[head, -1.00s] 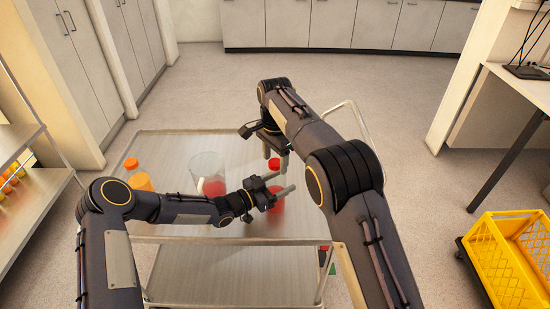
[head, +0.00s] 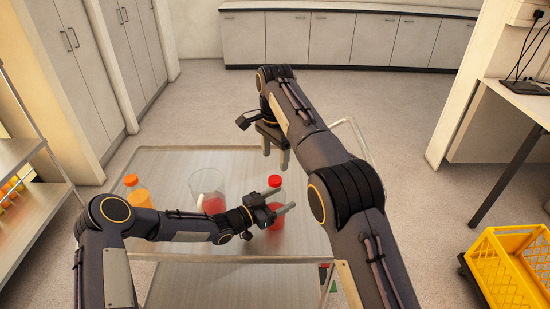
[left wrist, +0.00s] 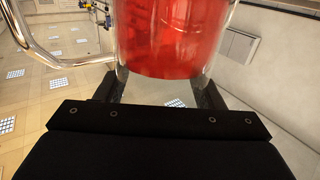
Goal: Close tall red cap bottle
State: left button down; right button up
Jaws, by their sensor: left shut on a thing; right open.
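The red cap bottle (head: 277,222) holds red juice and stands upright on the metal cart. Its red cap (head: 274,181) sits at the top; whether it is tight cannot be told. My left gripper (head: 286,202) is shut around the bottle's body, with a finger on each side. In the left wrist view the bottle's clear wall and red contents (left wrist: 175,40) show between the fingers. My right gripper (head: 276,156) is open and empty, pointing down just above and behind the cap, apart from it. The left gripper hides part of the bottle's middle.
A clear beaker (head: 207,185) with red liquid stands left of the bottle. An orange-capped bottle (head: 137,195) is farther left. The cart top (head: 160,160) is clear at the back left. A yellow crate (head: 512,265) is at the right; a shelf (head: 35,205) is at the left.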

pick_arm(q)
jog(key=shift+c, duration=1.4)
grip_release()
pick_arm(e)
jog(key=shift+f, duration=0.1)
pick_arm(q)
jog(key=shift+s+a+f, duration=0.1)
jog(key=shift+s+a, duration=0.1)
jog(key=shift+a, duration=0.15)
pick_arm(e)
jog(key=shift+f, duration=0.15)
jog(key=shift+f+b, duration=0.8)
jog(key=shift+b, duration=0.2)
jog(key=shift+f, duration=0.1)
pick_arm(q)
jog(key=v, duration=0.7)
